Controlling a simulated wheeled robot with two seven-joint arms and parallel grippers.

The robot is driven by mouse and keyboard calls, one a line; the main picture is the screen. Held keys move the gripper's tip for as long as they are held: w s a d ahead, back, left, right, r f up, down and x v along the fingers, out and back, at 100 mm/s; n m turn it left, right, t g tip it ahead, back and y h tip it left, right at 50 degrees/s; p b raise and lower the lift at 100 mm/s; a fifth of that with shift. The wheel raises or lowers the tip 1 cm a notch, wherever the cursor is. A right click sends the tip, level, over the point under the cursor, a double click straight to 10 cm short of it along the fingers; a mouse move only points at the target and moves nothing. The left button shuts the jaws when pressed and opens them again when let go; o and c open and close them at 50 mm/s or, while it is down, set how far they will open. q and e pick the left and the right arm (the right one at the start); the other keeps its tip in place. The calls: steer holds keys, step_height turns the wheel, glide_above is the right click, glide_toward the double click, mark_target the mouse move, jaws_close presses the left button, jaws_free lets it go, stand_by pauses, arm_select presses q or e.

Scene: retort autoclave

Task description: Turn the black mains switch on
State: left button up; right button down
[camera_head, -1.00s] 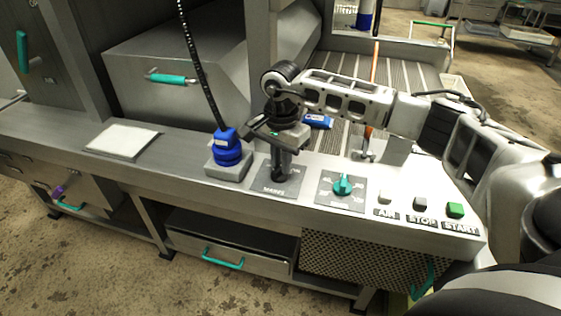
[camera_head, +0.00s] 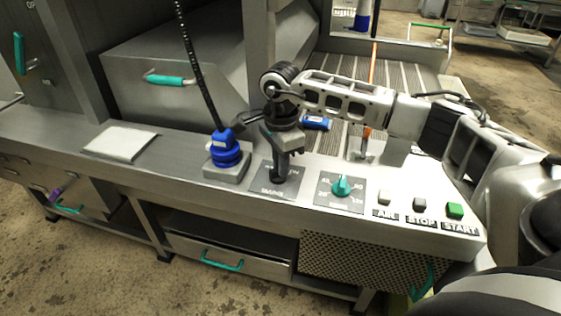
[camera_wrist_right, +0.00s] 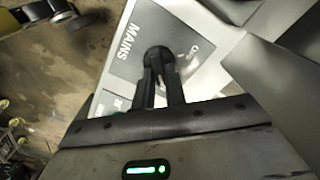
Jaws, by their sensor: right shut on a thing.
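In the head view the plate (camera_head: 293,184) lies on the steel counter, between the blue plug and the teal dial. My right gripper (camera_head: 279,174) points down onto the switch. Its two black fingers (camera_wrist_right: 161,84) are shut on the knob, one on each side. The fingers hide much of the knob, so its exact pointing direction is hard to tell. My left gripper is out of view.
A blue plug (camera_head: 226,152) with a black cable stands close left of the gripper. A teal dial (camera_head: 342,186) and the AIR, STOP and START (camera_head: 454,210) buttons lie to the right. A pale pad (camera_head: 120,143) lies at left on the counter (camera_head: 70,128).

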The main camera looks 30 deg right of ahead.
steer(key=shift+r, duration=0.1)
steer(key=c, duration=1.4)
jaws_free()
steer(key=shift+c, duration=0.2)
step_height(320, 180, up, 16)
steer(key=shift+b, duration=0.3)
